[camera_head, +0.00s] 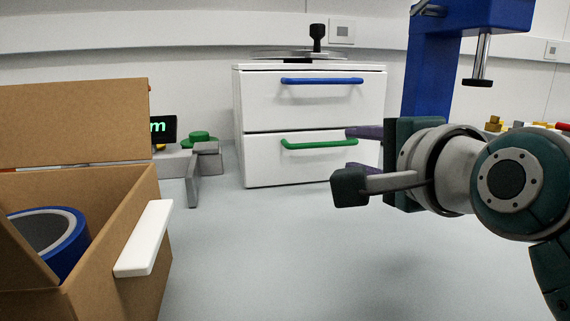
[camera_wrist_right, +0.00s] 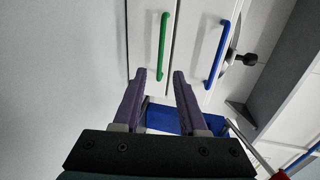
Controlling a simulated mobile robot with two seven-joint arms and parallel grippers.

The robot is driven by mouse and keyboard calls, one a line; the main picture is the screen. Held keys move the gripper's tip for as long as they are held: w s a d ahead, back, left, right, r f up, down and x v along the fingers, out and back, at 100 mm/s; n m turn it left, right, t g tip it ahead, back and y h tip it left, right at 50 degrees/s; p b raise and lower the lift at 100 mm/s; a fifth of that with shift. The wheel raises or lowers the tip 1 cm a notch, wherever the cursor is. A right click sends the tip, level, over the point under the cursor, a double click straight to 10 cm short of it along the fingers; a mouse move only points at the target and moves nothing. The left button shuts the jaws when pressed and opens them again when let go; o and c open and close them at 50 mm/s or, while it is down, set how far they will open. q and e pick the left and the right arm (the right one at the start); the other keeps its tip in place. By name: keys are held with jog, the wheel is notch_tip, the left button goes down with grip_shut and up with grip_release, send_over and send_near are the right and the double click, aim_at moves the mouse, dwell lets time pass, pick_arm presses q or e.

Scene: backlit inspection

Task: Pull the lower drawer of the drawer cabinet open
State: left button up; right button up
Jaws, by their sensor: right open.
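The white drawer cabinet (camera_head: 240,133) stands at the back of the table in the head view. Its upper drawer (camera_head: 310,105) has a blue handle (camera_head: 321,81). Its lower drawer (camera_head: 290,168) has a green handle (camera_head: 318,144). Both drawers are shut. My right gripper (camera_head: 348,160) is open and empty, in front of and to the right of the lower drawer. In the right wrist view, the green handle (camera_wrist_right: 163,45) lies ahead of the open fingers (camera_wrist_right: 159,78), apart from them, and the blue handle (camera_wrist_right: 218,55) is to its right. My left gripper is not in view.
An open cardboard box (camera_head: 135,285) with a blue tape roll (camera_head: 72,245) stands at the front left. A blue press-like stand (camera_head: 425,85) is behind my right arm. Grey blocks (camera_head: 192,172) lie left of the cabinet. The table before the cabinet is clear.

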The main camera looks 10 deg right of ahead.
aim_at(329, 145)
jog(key=b+x, duration=0.2)
jog(key=x, duration=0.6)
jog(key=shift+b, duration=0.3)
jog(key=shift+w, duration=0.7)
jog(key=shift+c, duration=0.2)
grip_shut()
